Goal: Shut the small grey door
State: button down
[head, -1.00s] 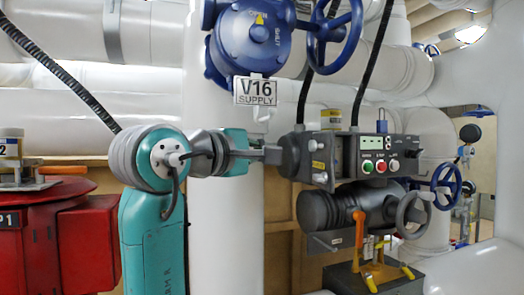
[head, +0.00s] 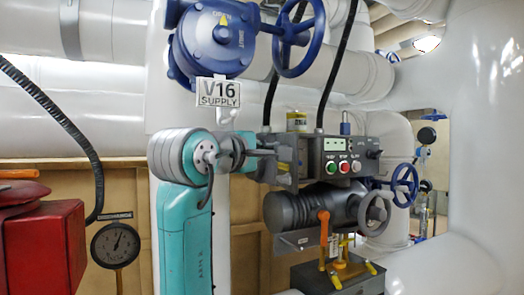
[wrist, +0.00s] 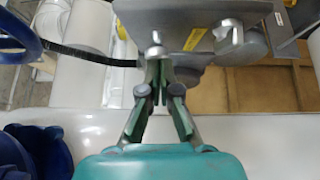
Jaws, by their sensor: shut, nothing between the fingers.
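A grey control box (head: 345,162) with green, red and white buttons hangs in front of the pipes in the head view. At its left end is a small grey panel (head: 272,172), which looks like the door; how far it stands open I cannot tell. My gripper (head: 274,153) is shut and empty, at that left end. In the wrist view my gripper (wrist: 158,62) points at a grey panel with a yellow label (wrist: 197,38) and rounded metal fittings (wrist: 236,40). The fingertips are close to a rounded fitting; contact is unclear.
Above are a blue valve (head: 215,40) and the V16 supply sign (head: 218,92). Below the box are a dark actuator (head: 312,207) and an orange lever (head: 323,225). A gauge (head: 115,244) and red equipment (head: 45,245) stand at left. A white pipe fills the right.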

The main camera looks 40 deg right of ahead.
jog(key=shift+s, duration=0.1)
jog(key=shift+s+d, duration=0.2)
